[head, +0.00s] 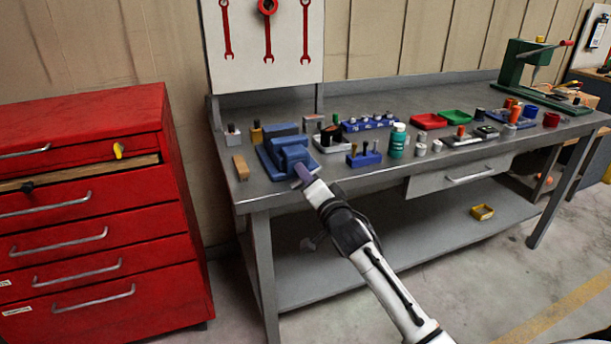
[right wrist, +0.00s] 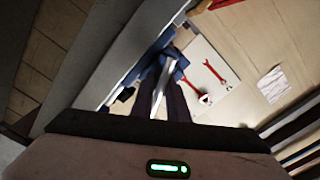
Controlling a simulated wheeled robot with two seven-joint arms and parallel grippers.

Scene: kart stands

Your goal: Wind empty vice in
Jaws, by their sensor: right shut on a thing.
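The blue vice (head: 280,152) stands on the near left part of the grey workbench (head: 345,190). Its jaws look empty, though the gap between them is hard to make out. My right gripper (head: 303,176) is at the front of the vice, at the bench's front edge. In the right wrist view its two dark fingers (right wrist: 158,100) are shut on a pale metal bar, the vice handle (right wrist: 163,80), with the blue vice body (right wrist: 172,52) just beyond. The gripper hides part of the handle in the head view. My left gripper is not in view.
A wooden block (head: 240,167) lies left of the vice. A blue holder (head: 364,158) and a green bottle (head: 397,141) stand to its right. A red drawer cabinet (head: 100,215) is at the left. Floor is free in front of the bench.

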